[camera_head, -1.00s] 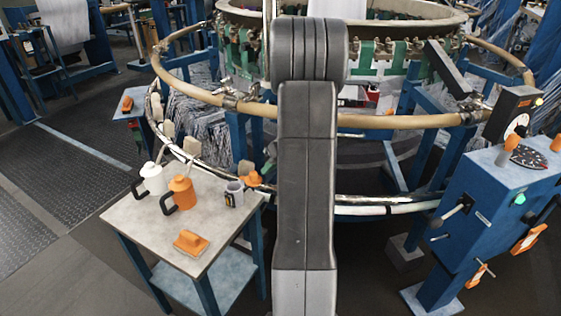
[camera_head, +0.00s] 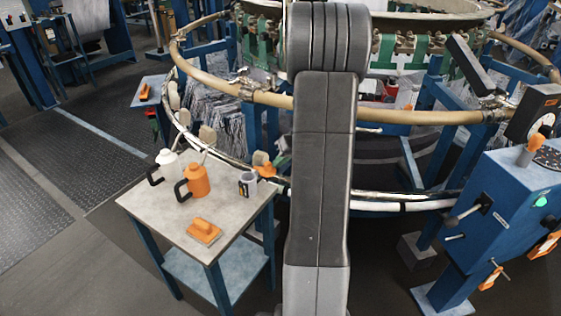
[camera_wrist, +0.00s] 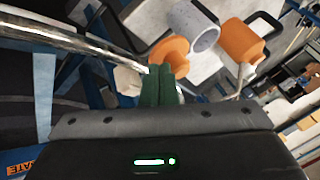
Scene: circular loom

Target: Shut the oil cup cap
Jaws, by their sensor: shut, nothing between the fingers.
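An orange cap (camera_head: 266,170) shows in the head view beside the table's back right corner, close to the lower metal ring. In the wrist view the orange cap (camera_wrist: 169,54) is just beyond my fingertips, its near part hidden behind them. My gripper (camera_wrist: 160,72) has green fingers, shut together and empty. I cannot tell whether they touch the cap. The cup under the cap is mostly hidden, and how far the cap stands open is unclear. In the head view my arm hides my gripper.
The lower metal ring (camera_head: 410,206) curves around the loom. A blue control box (camera_head: 490,215) stands at right.

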